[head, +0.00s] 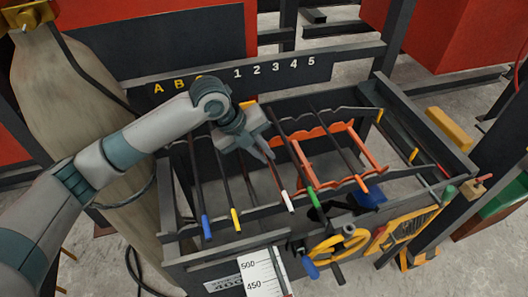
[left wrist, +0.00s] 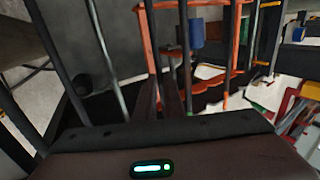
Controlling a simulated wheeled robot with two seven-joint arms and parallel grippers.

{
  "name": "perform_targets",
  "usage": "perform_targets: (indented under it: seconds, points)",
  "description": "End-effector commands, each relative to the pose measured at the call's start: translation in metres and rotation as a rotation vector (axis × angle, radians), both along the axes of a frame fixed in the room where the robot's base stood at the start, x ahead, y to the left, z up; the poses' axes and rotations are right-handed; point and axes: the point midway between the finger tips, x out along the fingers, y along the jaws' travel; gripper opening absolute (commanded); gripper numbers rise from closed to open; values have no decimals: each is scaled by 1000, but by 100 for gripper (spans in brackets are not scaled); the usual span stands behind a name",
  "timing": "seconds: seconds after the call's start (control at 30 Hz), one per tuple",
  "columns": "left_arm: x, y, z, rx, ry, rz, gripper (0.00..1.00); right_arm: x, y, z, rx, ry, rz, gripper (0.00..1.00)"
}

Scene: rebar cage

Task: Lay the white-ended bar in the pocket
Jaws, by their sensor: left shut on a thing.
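The white-ended bar (head: 288,201) is a dark bar with a white tip pointing toward the front of the rack. My left gripper (head: 267,156) is over the middle of the rack, shut on this bar behind its white tip. In the left wrist view the fingers (left wrist: 172,95) point down among the bars, and their grip is hard to make out. An orange notched frame (head: 372,150) sits inside the rack, right of the gripper. The pocket cannot be told for certain from other notches. My right gripper is not in view.
Blue-ended (head: 207,228) and yellow-ended (head: 236,219) bars lie to the left; green-ended (head: 314,201) and orange-ended (head: 362,187) bars lie to the right. A back board (head: 240,82) carries letters and numbers. A yellow handwheel (head: 338,245) and a white scale (head: 262,275) are in front.

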Motion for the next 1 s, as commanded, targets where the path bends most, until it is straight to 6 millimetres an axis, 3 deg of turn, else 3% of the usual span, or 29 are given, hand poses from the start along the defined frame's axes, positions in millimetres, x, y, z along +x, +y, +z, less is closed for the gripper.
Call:
perform_targets:
  seconds: [0.3,0.8,0.83,0.9,1.0]
  points:
    - [0,-1,-15,-1,0,0,0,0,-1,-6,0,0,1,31]
    - [0,-1,-18,-1,-1,-1,0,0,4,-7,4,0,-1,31]
    - [0,-1,-18,-1,0,0,16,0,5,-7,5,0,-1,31]
    - [0,-1,-18,-1,0,0,31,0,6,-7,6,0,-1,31]
    - [0,-1,-18,-1,0,0,31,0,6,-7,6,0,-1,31]
